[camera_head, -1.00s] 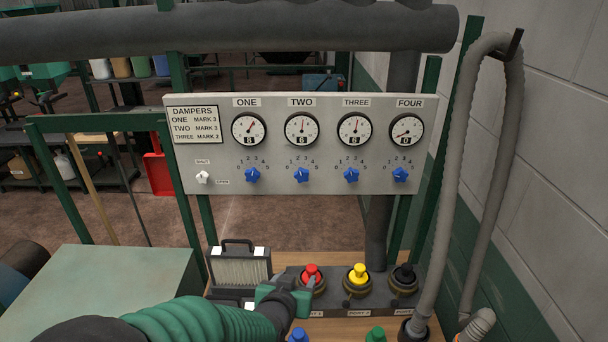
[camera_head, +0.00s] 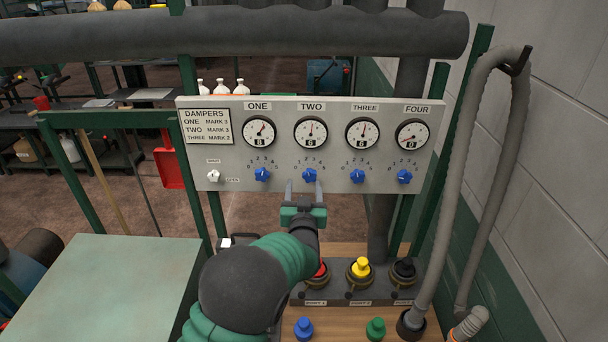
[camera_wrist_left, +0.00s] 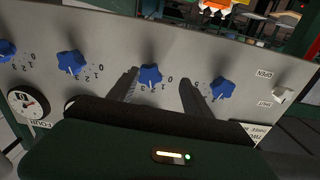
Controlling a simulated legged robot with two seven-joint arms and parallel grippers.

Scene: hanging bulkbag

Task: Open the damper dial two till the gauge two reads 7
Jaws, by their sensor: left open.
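Damper dial two (camera_head: 309,175) is a blue star-shaped knob on the grey panel, below gauge two (camera_head: 311,131). Gauge two shows a 6 in its window, with its needle pointing nearly straight up. My left gripper (camera_head: 304,187) is open just below dial two, fingers pointing at the panel. In the left wrist view, which is upside down, dial two (camera_wrist_left: 151,77) shows between the two spread fingers (camera_wrist_left: 158,82). I cannot tell any contact. My right gripper is not in view.
Dial one (camera_head: 262,174) and dial three (camera_head: 357,176) flank dial two closely. A white switch (camera_head: 213,176) sits at the panel's left. Below stand red, yellow (camera_head: 360,268) and black plugged ports. A grey hose (camera_head: 456,190) hangs at the right.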

